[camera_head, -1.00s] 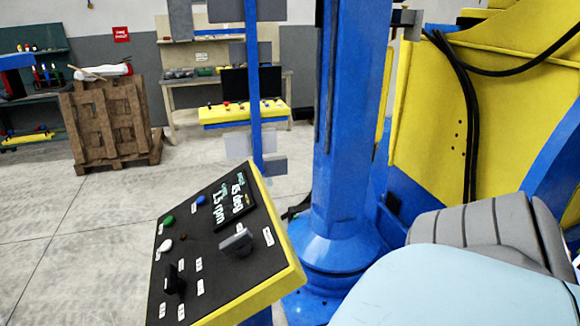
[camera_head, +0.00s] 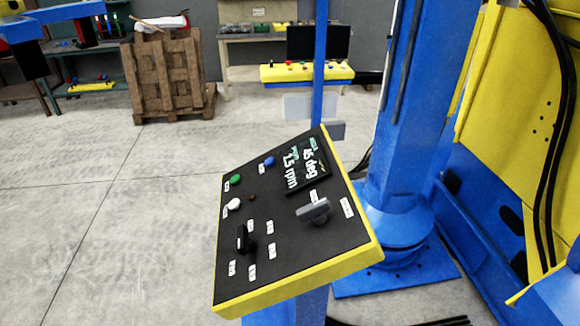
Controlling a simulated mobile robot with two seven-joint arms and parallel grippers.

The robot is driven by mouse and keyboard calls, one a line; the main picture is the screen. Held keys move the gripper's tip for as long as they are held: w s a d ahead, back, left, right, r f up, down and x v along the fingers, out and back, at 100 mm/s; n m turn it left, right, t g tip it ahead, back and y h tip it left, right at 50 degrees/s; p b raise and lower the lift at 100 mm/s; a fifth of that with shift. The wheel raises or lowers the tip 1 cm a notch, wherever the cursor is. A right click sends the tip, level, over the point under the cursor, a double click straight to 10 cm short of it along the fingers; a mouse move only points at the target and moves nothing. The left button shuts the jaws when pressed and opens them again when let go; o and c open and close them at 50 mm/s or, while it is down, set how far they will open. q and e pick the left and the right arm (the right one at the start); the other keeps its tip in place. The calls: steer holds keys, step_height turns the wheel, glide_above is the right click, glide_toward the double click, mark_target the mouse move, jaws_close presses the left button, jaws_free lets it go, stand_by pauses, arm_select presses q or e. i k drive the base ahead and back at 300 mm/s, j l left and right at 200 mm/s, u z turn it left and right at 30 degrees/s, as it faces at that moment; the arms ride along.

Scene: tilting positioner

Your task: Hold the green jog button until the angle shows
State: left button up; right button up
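The tilted control panel (camera_head: 290,270) has a black face and a yellow rim and stands in the middle of the head view. The green jog button (camera_head: 235,180) is at its upper left edge, with nothing touching it. The dark display (camera_head: 303,163) appears to read 45 deg, with a second line that looks like 1.5 rpm. I cannot make out either gripper in this view.
A thick blue column (camera_head: 400,130) stands right behind the panel, with a large yellow structure (camera_head: 510,110) at the right. A wooden pallet stack (camera_head: 165,75) and a workbench (camera_head: 240,45) stand at the back. The floor left of the panel is clear.

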mark_target(234, 179)
steer(key=i+j+z, duration=0.1)
steer(key=j+z, duration=0.15)
steer(key=z, duration=0.15)
steer(key=i+j+z, duration=0.1)
steer(key=j+z, duration=0.25)
steer(key=j, duration=0.2)
steer(key=j+z, duration=0.4)
steer(key=j, duration=0.15)
